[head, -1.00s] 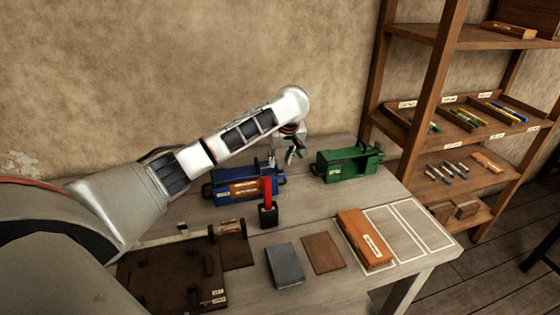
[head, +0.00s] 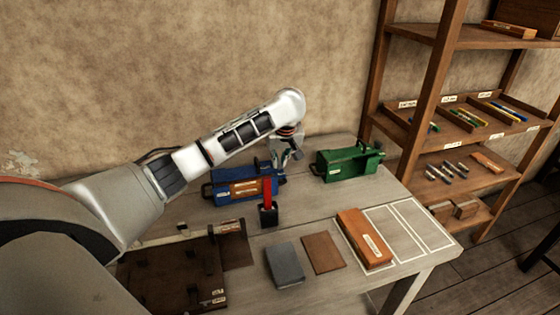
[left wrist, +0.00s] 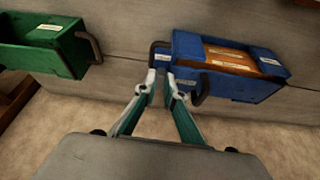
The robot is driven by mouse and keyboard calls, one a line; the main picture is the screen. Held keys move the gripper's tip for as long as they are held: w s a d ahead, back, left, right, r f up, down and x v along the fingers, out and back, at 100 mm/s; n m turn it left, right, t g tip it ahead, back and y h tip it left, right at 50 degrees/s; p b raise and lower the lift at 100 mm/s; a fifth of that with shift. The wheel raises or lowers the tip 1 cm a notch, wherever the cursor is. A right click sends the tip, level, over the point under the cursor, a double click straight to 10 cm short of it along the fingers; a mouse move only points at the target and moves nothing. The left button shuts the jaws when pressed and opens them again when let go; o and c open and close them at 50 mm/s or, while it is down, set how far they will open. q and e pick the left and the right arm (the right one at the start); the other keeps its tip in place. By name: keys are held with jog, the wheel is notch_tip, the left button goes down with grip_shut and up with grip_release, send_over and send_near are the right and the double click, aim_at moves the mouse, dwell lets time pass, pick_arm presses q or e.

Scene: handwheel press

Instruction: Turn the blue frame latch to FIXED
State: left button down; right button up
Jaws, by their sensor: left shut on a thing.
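The blue frame (head: 228,198) lies on the table with a brown block in it and dark handles at its ends. It also shows in the left wrist view (left wrist: 225,82). My left gripper (head: 278,166) is at the frame's right end in the head view. The latch's setting cannot be read. My right gripper is in neither view.
A green frame (head: 345,165) stands to the right of the gripper. A red lever in a black base (head: 268,214) stands in front of the blue frame. Grey (head: 285,265) and brown plates (head: 323,254) and an orange-brown block (head: 362,240) lie nearer. Shelves (head: 455,120) stand at right.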

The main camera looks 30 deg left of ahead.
aim_at(271, 166)
pick_arm(q)
jog(key=m, duration=0.1)
jog(key=m+h, duration=0.1)
jog(key=m, duration=0.1)
jog(key=a+m+t, duration=0.1)
jog(key=shift+s+m+h, duration=0.3)
jog(key=shift+m, duration=0.1)
jog(key=m+h, duration=0.1)
jog(key=m, duration=0.3)
jog(key=shift+a+h, duration=0.4)
jog(key=m+h, duration=0.1)
jog(key=m, duration=0.3)
jog(key=shift+a+m+h, duration=0.4)
jog(key=shift+w+a+m+g+h, duration=0.15)
jog(key=shift+m+g+h, duration=0.1)
jog(key=shift+m, duration=0.65)
jog(key=shift+w+a+m+g+h, duration=0.15)
jog(key=shift+m+h, duration=0.1)
jog(key=shift+m, duration=0.65)
jog(key=c, duration=2.1)
grip_release()
jog(key=shift+c, duration=0.2)
jog(key=shift+s+r, duration=0.1)
